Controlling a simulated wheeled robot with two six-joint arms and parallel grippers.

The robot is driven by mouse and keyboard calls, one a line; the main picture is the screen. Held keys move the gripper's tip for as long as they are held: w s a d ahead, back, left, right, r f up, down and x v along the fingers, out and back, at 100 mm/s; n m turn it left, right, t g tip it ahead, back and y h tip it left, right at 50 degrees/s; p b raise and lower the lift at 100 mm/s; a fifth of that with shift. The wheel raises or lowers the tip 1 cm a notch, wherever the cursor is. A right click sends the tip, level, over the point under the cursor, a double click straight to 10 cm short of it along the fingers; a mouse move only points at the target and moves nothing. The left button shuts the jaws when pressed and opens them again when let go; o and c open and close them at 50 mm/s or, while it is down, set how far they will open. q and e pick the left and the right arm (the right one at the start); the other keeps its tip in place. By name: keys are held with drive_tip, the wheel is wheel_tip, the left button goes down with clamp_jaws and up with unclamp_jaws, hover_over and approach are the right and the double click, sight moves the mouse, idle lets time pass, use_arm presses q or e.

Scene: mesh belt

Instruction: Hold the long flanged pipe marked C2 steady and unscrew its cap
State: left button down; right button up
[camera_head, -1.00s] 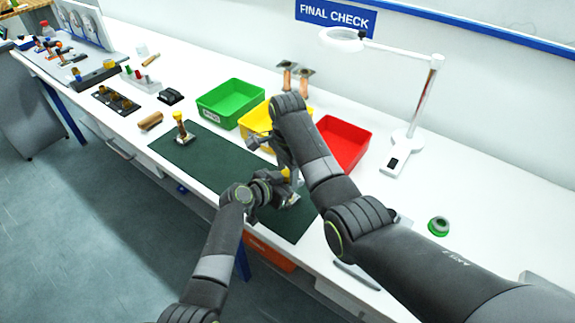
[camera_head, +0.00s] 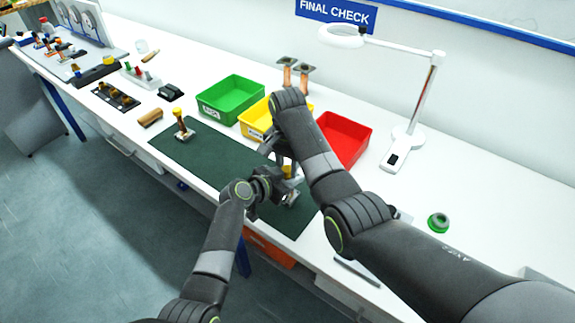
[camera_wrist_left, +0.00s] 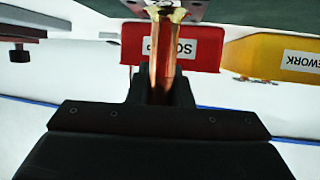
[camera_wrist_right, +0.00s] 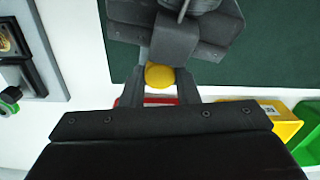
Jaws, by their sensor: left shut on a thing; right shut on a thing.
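The copper flanged pipe (camera_wrist_left: 162,55) stands between the fingers of my left gripper (camera_wrist_left: 161,88), which is shut on it. Its brass-coloured flange shows at the top of the left wrist view. Its marking is not readable. A yellow cap (camera_wrist_right: 159,76) sits between the fingers of my right gripper (camera_wrist_right: 159,84), which is shut on it. In the head view both grippers meet over the green mat (camera_head: 222,166), the right one above the left. They hide most of the pipe there, so whether cap and pipe touch cannot be told.
Another yellow-capped pipe (camera_head: 183,128) stands on the mat's far left. Green (camera_head: 232,98), yellow (camera_head: 256,122) and red (camera_head: 345,140) bins stand behind. Two copper pipes (camera_head: 287,76) stand at the back.

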drive_tip(key=shift+n, duration=0.5)
drive_tip(key=o, duration=1.1)
